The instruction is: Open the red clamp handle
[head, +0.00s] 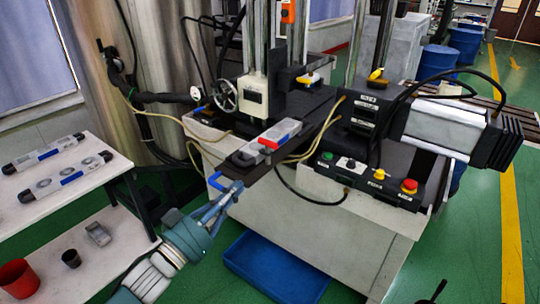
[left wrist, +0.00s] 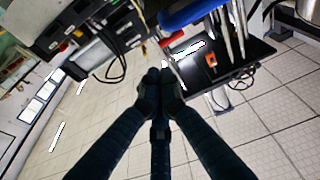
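The red clamp handle (head: 268,143) lies on top of a grey-and-white mould (head: 284,131) on the machine's front plate. My left gripper (head: 238,186) is beside the blue handle, below and left of the red one. Its fingertips (left wrist: 160,76) look drawn together, with nothing visible between them. My right gripper does not show clearly.
A blue bin (head: 276,268) stands on the floor below. Hoses and a button panel (head: 368,178) are right of the mould.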

